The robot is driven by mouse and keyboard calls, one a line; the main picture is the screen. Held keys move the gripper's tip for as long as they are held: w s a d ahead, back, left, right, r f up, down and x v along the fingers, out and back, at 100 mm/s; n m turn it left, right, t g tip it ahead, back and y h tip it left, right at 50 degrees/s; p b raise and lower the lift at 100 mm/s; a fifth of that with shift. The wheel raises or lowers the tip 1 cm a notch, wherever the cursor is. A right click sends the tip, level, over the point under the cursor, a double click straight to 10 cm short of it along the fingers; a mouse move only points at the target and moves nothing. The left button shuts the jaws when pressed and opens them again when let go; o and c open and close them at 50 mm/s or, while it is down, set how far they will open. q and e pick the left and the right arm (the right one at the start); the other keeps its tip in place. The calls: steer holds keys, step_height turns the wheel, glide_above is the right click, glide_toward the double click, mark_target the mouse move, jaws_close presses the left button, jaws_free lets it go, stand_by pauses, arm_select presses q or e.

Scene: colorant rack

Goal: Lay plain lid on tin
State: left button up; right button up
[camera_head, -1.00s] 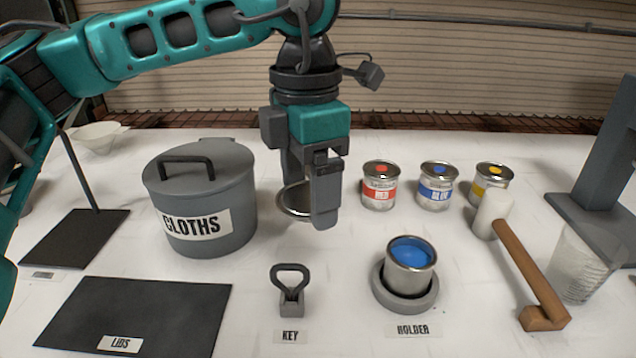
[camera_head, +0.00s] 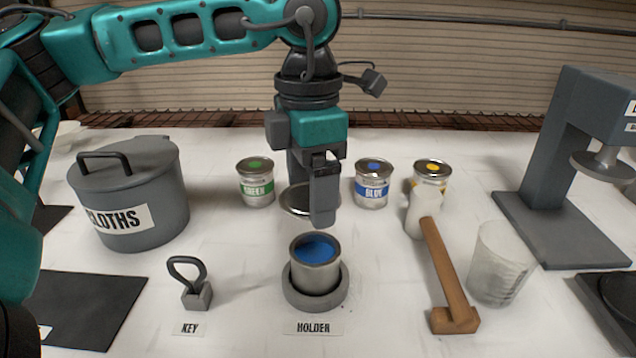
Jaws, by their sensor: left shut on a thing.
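The open tin (camera_head: 316,276) with blue paint inside stands upright in the grey round holder (camera_head: 317,304) near the front middle. My left gripper (camera_head: 322,207) points down and is shut on the plain metal lid (camera_head: 294,203). The lid is partly hidden by the finger. In the picture, the gripper and lid are just above and behind the open tin, apart from it. My right gripper is not in view.
A green-marked tin (camera_head: 256,188), a blue one (camera_head: 372,190) and a yellow one (camera_head: 432,168) stand behind. The grey cloths bin (camera_head: 150,203) and key (camera_head: 194,291) are left. A mallet (camera_head: 440,268), clear cup (camera_head: 499,268) and grey press (camera_head: 540,160) are right.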

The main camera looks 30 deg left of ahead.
arm_select(q)
steer(key=shift+w+d, duration=0.2)
steer(key=shift+d, duration=0.05)
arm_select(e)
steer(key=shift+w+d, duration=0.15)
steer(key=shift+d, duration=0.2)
arm_select(q)
steer(key=shift+a+f, duration=0.1)
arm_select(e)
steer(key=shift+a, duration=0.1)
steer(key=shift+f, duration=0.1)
arm_select(q)
steer(key=shift+f+b, duration=0.1)
steer(key=shift+b, duration=0.25)
step_height(320, 180, down, 3)
steer(key=b, duration=0.3)
steer(key=shift+f, duration=0.2)
step_height(320, 180, down, 2)
steer(key=shift+f+b, duration=0.1)
steer(key=shift+b, duration=0.85)
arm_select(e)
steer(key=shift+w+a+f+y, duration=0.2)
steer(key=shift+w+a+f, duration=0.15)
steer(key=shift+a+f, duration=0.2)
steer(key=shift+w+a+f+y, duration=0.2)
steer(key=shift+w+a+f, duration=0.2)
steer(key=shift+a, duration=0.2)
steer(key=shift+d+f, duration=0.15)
